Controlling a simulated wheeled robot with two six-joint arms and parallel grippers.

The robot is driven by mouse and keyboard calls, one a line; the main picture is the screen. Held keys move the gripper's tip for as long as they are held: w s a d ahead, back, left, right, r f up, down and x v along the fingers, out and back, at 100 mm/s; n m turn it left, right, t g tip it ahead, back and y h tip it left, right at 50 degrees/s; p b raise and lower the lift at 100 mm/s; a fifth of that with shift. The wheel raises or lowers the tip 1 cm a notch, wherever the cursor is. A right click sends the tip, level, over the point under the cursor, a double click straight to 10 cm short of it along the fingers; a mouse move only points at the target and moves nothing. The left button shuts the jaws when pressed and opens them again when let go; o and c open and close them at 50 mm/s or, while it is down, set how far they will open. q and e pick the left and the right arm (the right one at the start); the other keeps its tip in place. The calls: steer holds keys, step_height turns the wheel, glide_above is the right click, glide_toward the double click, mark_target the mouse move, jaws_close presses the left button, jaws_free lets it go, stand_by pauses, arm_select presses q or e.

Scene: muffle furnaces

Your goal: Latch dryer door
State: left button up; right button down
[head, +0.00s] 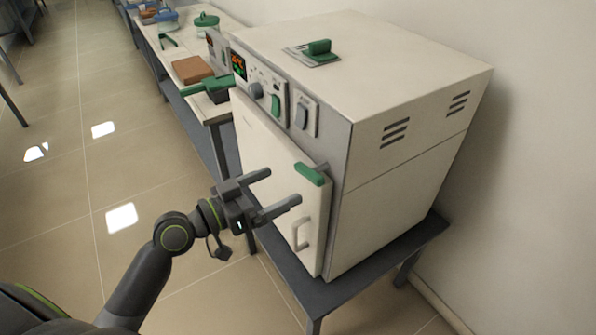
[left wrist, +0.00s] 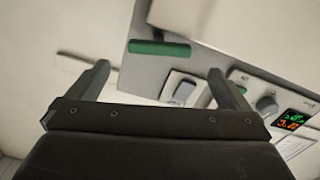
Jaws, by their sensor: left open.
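The dryer (head: 400,165) is a cream-white box on a dark stand. Its front door (head: 275,180) lies against the body or nearly so; I cannot tell whether a small gap remains. A green latch lever (head: 310,174) sits at the door's upper right edge, roughly horizontal, and also shows in the left wrist view (left wrist: 160,48). A pale pull handle (head: 301,232) is lower on the door. My left gripper (head: 283,186) is open and empty in front of the door, left of the latch and apart from it. My right gripper is not in view.
The control panel (head: 262,88) with a lit display and knob is above the door. A green-handled tool (head: 208,86) lies at the near end of the side bench, beside a brown block (head: 188,69). The tiled floor (head: 70,200) at left is clear.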

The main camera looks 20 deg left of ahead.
mark_target(304, 174)
arm_select(q)
steer(key=p+x, duration=0.1)
steer(key=x, duration=0.3)
steer(key=shift+w+d+r, duration=0.15)
steer(key=shift+w+d, duration=0.05)
steer(key=shift+x, duration=0.8)
steer(key=c, duration=0.9)
